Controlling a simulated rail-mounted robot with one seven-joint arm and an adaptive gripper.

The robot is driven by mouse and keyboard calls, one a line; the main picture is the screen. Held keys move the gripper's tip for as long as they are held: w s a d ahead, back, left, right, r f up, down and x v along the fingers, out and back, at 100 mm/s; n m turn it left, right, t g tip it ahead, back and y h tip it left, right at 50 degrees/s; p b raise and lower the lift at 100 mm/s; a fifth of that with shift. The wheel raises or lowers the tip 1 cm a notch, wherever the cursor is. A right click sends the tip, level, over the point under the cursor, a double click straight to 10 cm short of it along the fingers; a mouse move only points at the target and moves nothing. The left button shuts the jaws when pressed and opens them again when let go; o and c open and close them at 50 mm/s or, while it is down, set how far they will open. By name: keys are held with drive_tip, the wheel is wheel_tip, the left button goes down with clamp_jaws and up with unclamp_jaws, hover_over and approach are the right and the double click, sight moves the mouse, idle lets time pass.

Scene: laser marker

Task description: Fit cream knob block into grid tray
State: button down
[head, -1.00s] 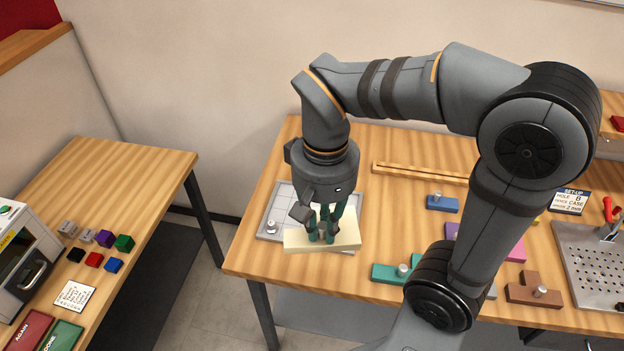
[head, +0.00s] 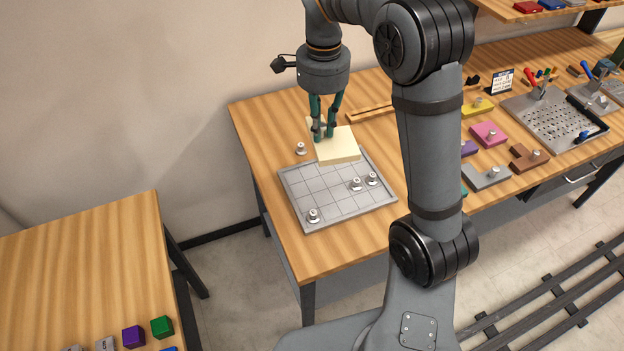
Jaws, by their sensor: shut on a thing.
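The cream knob block (head: 338,147) is held by my gripper (head: 322,136) over the back edge of the grid tray. Its knob is hidden between the fingers. The block looks slightly turned against the tray's grid, and I cannot tell its exact height above it. The grey grid tray (head: 325,189) lies on the wooden table with most of its squares bare. Metal knob pieces stand on it at the front left (head: 313,215) and right (head: 356,184), with another close beside on the right (head: 372,178).
A loose metal knob (head: 300,148) stands on the table behind the tray. A wooden strip (head: 372,113) lies behind right. Pink (head: 489,133), brown (head: 529,157) and grey (head: 486,176) knob blocks and a perforated plate (head: 556,119) lie to the right. My arm hides some table.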

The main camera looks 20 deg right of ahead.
drive_tip(key=w+d+f+m+b, duration=0.1)
drive_tip(key=w+d+f+m, duration=1)
drive_tip(key=m, duration=0.5)
drive_tip(key=a+f, duration=0.1)
drive_tip(key=a, duration=0.3)
drive_tip(key=s+a+f, duration=0.1)
drive_tip(key=a+f, duration=0.1)
drive_tip(key=a, duration=0.1)
drive_tip(key=s+a+f+p, duration=0.1)
drive_tip(key=a, duration=0.3)
drive_tip(key=shift+s+a+f, duration=0.2)
drive_tip(key=shift+a+f, duration=0.15)
drive_tip(key=shift+f, duration=0.05)
wheel_tip(320, 180, down, 4)
drive_tip(key=shift+r+p, duration=0.1)
drive_tip(key=shift+p, duration=0.7)
drive_tip(key=shift+f, duration=0.2)
drive_tip(key=shift+f+b, duration=0.15)
drive_tip(key=shift+b, duration=0.2)
drive_tip(key=c, duration=1.7)
unclamp_jaws()
drive_tip(key=shift+o, duration=0.2)
